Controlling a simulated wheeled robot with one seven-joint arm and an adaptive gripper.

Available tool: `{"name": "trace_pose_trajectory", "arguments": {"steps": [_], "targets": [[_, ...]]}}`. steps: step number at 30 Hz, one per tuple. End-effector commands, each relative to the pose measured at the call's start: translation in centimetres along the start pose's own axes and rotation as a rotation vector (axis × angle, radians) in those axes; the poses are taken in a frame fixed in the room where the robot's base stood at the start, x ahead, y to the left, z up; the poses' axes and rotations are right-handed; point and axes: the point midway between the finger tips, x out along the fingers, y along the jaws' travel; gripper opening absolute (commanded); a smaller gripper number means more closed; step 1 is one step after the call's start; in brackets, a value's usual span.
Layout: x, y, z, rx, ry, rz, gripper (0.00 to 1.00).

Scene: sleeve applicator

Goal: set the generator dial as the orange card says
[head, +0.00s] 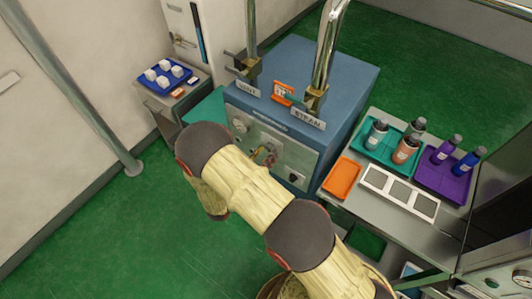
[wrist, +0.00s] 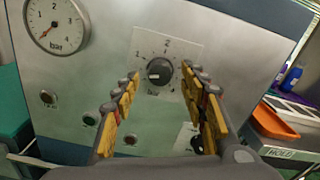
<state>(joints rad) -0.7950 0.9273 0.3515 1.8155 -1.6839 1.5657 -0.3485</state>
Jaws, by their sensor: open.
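The generator (head: 318,72) is a blue box with a grey front panel that also fills the wrist view (wrist: 90,85). Its dial (wrist: 159,71) is a round black knob on a light plate, with 1 at its left and 2 above. Other marks are partly hidden by the fingers, and I cannot read the knob's pointer surely. My gripper (wrist: 160,75) is open, its yellow-padded fingers on either side of the dial with gaps visible.
A pressure gauge (wrist: 56,22) marked bar and several small buttons are on the panel. VENT and STEAM valves stand on top. A side table at right holds an orange tray (head: 341,179), a teal tray (head: 371,146) and a purple tray (head: 441,188) with bottles.

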Motion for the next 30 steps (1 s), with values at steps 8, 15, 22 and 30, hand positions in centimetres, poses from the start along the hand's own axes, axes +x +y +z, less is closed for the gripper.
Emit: {"name": "trace_pose_trajectory", "arguments": {"steps": [8,15,22,30], "targets": [[0.77,-0.02,-0.05,-0.001,0.000,0.001,0.43],[0.75,-0.02,-0.04,0.000,0.000,0.000,0.36],[0.74,-0.02,-0.04,0.000,0.000,0.000,0.23],[0.73,0.00,-0.04,0.000,0.000,0.001,0.08]]}}
